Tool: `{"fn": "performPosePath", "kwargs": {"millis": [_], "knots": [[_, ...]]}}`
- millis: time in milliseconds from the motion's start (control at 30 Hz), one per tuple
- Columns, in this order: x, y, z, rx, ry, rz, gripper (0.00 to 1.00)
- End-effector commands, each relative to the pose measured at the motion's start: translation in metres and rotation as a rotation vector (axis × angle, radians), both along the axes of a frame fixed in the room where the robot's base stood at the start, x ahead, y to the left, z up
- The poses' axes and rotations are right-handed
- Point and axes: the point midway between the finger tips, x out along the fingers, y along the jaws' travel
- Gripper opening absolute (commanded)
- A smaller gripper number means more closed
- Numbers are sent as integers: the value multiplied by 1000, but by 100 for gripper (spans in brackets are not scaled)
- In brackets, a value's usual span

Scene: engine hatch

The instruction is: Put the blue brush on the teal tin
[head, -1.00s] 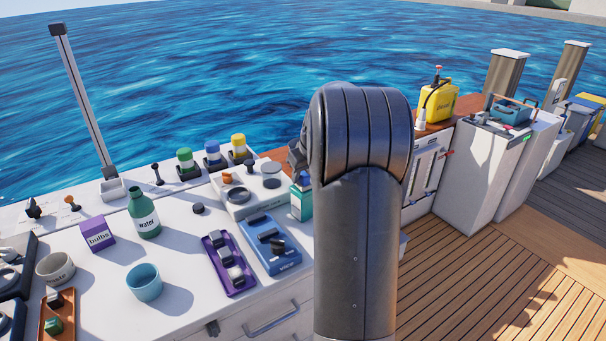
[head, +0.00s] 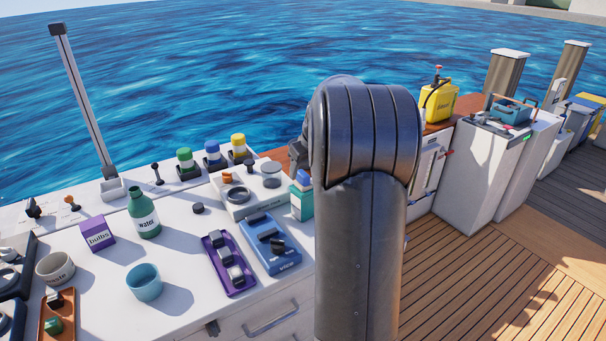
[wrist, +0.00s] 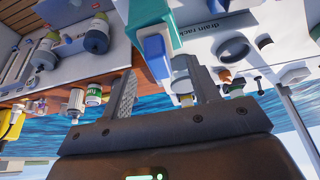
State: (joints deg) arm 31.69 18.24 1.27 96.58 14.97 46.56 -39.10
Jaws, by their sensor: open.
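A teal and white container (head: 301,203) with a blue part (head: 302,179) on top stands at the right end of the white counter, just left of my arm. In the wrist view the teal body (wrist: 147,15) and blue part (wrist: 155,56) show just beyond my fingers. I cannot tell whether this is the teal tin, or whether the blue part is its cap or the brush. No brush shows clearly elsewhere. My gripper (wrist: 166,92) is open, with nothing visibly held between its fingers. In the head view my arm mostly hides it.
The white counter (head: 182,262) holds a drain rack (head: 240,205), purple (head: 230,268) and blue (head: 272,245) trays, a green water bottle (head: 144,213), a purple bulbs box (head: 97,234) and a light blue cup (head: 144,282). A yellow can (head: 438,102) stands on the ledge beyond.

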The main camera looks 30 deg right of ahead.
Motion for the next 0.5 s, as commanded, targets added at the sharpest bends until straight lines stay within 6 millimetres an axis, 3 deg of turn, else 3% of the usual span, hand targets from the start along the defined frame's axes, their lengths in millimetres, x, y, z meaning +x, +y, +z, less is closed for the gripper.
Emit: {"fn": "performPosePath", "kwargs": {"millis": [300, 500], "knots": [[-26, 0, 64, -3, -3, -1, 56], [-35, 0, 84, -1, -1, 0, 56]]}}
